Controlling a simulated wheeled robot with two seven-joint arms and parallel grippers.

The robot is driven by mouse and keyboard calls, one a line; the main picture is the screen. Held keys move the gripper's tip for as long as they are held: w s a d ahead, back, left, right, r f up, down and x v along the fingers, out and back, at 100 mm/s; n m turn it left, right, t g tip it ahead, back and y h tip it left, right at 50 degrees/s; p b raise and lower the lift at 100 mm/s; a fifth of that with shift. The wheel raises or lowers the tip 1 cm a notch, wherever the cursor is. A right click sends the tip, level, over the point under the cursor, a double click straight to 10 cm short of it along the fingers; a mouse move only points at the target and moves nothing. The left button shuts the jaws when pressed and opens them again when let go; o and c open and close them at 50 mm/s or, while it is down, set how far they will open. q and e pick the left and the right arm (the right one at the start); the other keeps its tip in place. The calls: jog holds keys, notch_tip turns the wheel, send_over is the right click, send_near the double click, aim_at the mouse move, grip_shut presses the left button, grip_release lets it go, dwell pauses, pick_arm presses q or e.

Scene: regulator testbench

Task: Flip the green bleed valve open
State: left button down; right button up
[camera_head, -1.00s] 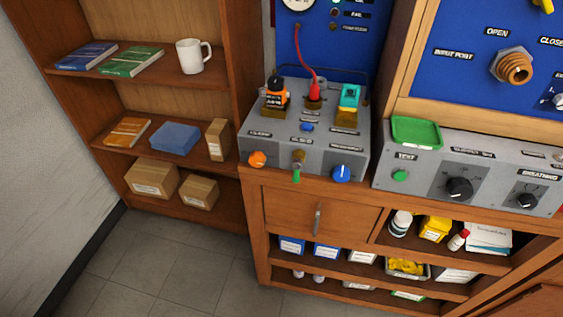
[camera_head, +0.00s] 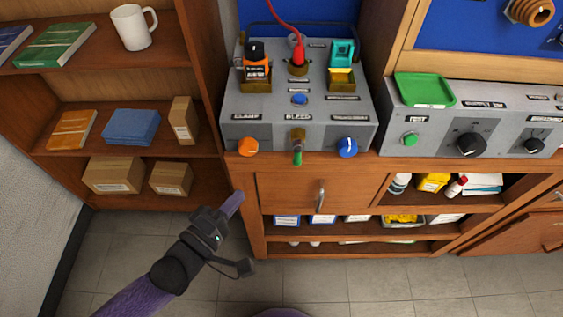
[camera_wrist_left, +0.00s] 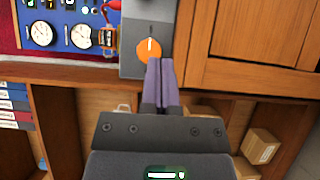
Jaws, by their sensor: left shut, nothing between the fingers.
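The green bleed valve (camera_head: 297,154) sits in the middle of the grey test box's front face, under the "BLEED" label. Its green-tipped lever hangs downward from a brass body. An orange knob (camera_head: 248,147) is to its left and a blue knob (camera_head: 347,148) to its right. My left gripper (camera_head: 238,198) is shut and empty, below and left of the valve, apart from it in front of the cabinet. In the left wrist view its closed fingers (camera_wrist_left: 161,66) point toward the orange knob (camera_wrist_left: 150,50); the green lever is not visible there. My right gripper is not in view.
The grey test box (camera_head: 268,128) stands on a wooden cabinet (camera_head: 285,190) with a drawer handle (camera_head: 320,197). A green tray (camera_head: 424,89) lies on the panel to the right. A shelf with boxes (camera_head: 113,174) stands at left. The floor in front is clear.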

aim_at(297, 155)
pick_arm(q)
jog(key=x, duration=0.4)
jog(key=s+d+b+x, duration=0.1)
jog(key=x, duration=0.2)
jog(key=d+b+x, duration=0.1)
jog(key=x, duration=0.3)
jog(key=shift+d, duration=0.4)
